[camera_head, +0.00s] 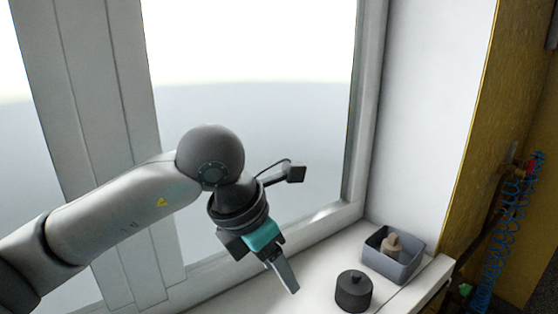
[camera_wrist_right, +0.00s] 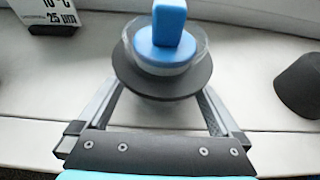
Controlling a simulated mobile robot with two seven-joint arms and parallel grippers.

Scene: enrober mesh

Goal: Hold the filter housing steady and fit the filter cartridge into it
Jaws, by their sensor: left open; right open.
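In the right wrist view, a blue block-shaped grip (camera_wrist_right: 168,25) stands on a round blue base inside a clear rim, above a dark round flange (camera_wrist_right: 155,86). I cannot tell whether this is the housing, the cartridge or both together. My right gripper (camera_wrist_right: 160,92) is open, a finger on each side below the flange. The flange hides the fingertips, so contact cannot be told. In the head view, my left gripper (camera_head: 283,276) points down above the sill, open and apart from everything. The blue-topped piece does not show there.
A dark lidded cylinder (camera_head: 353,291) stands on the white sill. Behind it is a grey bin (camera_head: 388,270) holding a beige piece (camera_head: 391,246). The window frame (camera_head: 362,110) rises behind. The wrist view shows a printed sign (camera_wrist_right: 52,14) and a dark rounded object (camera_wrist_right: 300,86).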

